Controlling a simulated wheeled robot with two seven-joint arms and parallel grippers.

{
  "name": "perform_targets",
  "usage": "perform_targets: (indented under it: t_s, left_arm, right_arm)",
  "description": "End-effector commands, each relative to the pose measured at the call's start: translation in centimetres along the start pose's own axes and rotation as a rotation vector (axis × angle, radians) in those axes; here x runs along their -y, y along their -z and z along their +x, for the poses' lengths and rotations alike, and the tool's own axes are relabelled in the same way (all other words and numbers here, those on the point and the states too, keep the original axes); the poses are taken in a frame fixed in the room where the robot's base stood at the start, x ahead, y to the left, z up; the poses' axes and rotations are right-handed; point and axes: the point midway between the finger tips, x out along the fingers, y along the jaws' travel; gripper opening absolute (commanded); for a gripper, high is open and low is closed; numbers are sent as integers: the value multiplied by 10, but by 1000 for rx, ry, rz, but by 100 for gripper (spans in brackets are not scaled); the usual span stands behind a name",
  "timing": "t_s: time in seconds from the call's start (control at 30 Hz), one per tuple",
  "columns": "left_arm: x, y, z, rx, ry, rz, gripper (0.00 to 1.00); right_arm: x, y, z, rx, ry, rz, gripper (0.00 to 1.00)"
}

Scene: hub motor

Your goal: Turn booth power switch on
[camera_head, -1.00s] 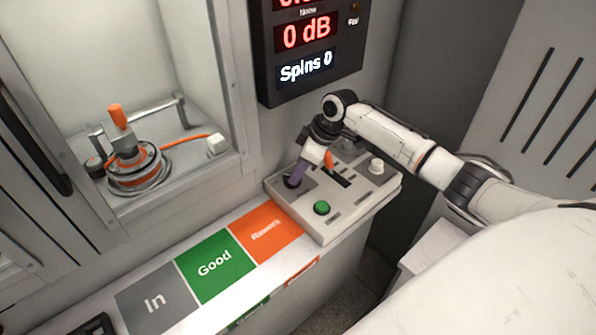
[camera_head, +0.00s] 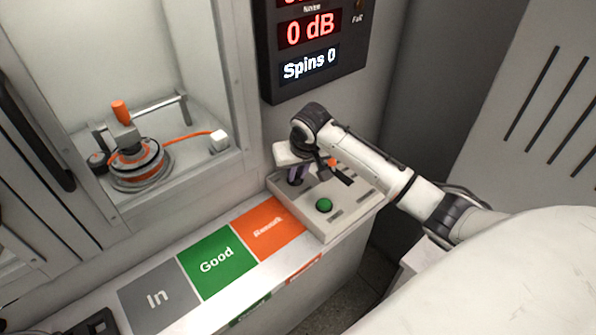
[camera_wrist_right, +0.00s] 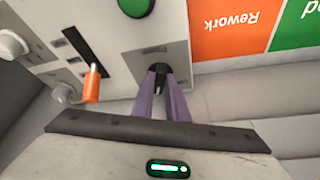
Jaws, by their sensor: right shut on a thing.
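The grey control panel (camera_head: 352,203) sits at the right end of the bench. My right gripper (camera_head: 296,180) points down at the panel's back left part, with its wrist above hiding much of that area. My left gripper is not in view.
The panel also has a green button (camera_head: 324,205), an orange-tipped lever (camera_wrist_right: 92,85) in a slot, and white knobs (camera_wrist_right: 12,45). A dark display (camera_head: 312,50) hangs behind, reading 0 dB and Spins 0. The hub motor (camera_head: 137,160) stands in the booth at left.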

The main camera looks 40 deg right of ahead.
Motion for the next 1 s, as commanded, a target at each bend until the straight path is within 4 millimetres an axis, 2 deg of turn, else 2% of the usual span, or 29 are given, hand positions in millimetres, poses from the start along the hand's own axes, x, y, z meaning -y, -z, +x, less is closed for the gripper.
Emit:
perform_targets:
  t_s: [0.2,0.5,1.0]
  left_arm:
    - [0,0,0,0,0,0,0]
    - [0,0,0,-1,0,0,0]
    - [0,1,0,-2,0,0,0]
  right_arm:
    - [4,0,0,1,-67,169,0]
    - [6,1,0,1,-133,326,0]
    - [6,1,0,2,-161,392,0]
